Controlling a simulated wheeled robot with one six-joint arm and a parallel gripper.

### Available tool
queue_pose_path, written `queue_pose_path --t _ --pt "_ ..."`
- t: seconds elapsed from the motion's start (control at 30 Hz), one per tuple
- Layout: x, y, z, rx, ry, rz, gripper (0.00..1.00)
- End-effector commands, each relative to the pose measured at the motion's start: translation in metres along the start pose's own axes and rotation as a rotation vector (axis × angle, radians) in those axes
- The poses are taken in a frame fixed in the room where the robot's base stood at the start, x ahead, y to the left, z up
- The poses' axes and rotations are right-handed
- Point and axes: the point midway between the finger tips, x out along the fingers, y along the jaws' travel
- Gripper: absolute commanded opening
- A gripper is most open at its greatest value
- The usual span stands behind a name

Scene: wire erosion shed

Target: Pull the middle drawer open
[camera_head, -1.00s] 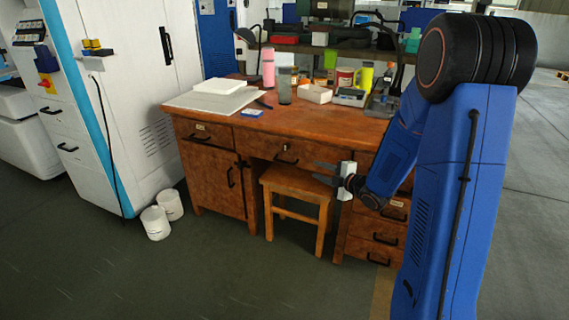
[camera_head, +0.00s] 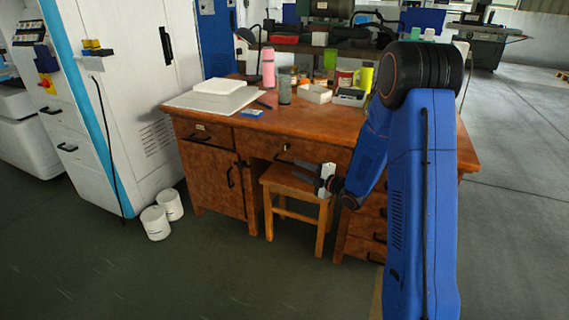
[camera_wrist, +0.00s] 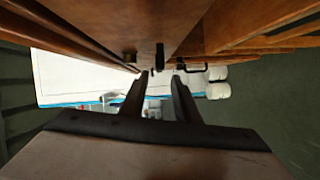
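The wooden desk (camera_head: 300,118) has a middle drawer (camera_head: 262,143) above the knee space, and its front looks flush with the desk. Its dark handle (camera_head: 283,149) shows just left of my gripper. My gripper (camera_head: 298,170) is open, in front of and a little below the drawer front, with its fingers pointing left. In the wrist view the two fingers (camera_wrist: 156,84) are spread with nothing between them. A dark handle (camera_wrist: 160,55) shows beyond the fingertips, close to the drawer face, apart from the fingers.
A wooden stool (camera_head: 293,181) stands under the middle drawer, just below my gripper. The desktop holds bottles, a white box (camera_head: 314,93) and papers. The floor in front is clear.

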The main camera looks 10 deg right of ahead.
Motion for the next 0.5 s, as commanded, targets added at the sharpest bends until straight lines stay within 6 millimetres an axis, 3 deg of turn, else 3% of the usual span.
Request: queue_pose_path --t 0.3,0.5 --pt "0.056 0.000 -0.001 -0.002 0.002 0.001 0.29" --pt "0.079 0.000 -0.001 -0.001 0.001 -0.001 0.29"
